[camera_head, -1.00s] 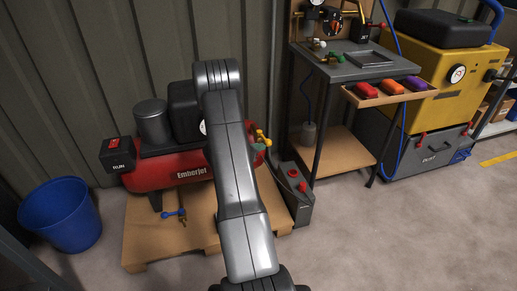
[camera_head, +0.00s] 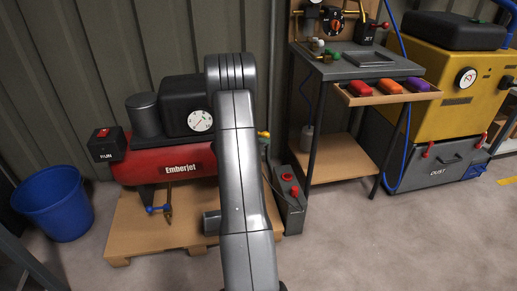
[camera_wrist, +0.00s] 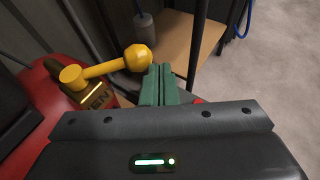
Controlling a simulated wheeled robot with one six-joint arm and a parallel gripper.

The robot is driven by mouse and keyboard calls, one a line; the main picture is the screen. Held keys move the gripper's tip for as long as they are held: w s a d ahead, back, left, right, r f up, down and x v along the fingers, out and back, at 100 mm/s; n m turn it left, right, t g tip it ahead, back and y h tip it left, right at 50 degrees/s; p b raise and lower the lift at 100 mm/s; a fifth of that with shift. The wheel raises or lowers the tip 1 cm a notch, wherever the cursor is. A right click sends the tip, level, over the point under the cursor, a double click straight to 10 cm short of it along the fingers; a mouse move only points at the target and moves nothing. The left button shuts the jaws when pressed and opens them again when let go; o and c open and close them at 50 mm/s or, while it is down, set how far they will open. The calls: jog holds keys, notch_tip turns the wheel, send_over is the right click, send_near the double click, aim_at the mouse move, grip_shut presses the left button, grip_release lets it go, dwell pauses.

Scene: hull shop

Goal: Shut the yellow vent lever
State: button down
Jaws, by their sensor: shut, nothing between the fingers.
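The yellow vent lever (camera_wrist: 105,67) shows in the wrist view as a bar with a round knob, running from its pivot on the red tank to the right. A dark label with yellow letters, partly hidden, lies under it. My gripper (camera_wrist: 160,72) has its green fingers pressed together and empty, just right of and below the knob. I cannot tell whether they touch it. In the head view only a bit of the yellow lever (camera_head: 263,134) shows at the right end of the red Emberjet tank (camera_head: 180,168); my arm hides the rest and my gripper.
A dark can with red caps (camera_head: 289,198) stands right of the tank. A workbench (camera_head: 358,68) with a drawer of coloured items is beyond it. A second valve with a blue handle (camera_head: 158,209) hangs under the tank. A blue bucket (camera_head: 58,205) stands left; floor at right is clear.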

jog(key=shift+w+d+b, duration=0.95)
jog(key=shift+w+d, duration=0.4)
jog(key=shift+w, duration=0.15)
dwell(0.4)
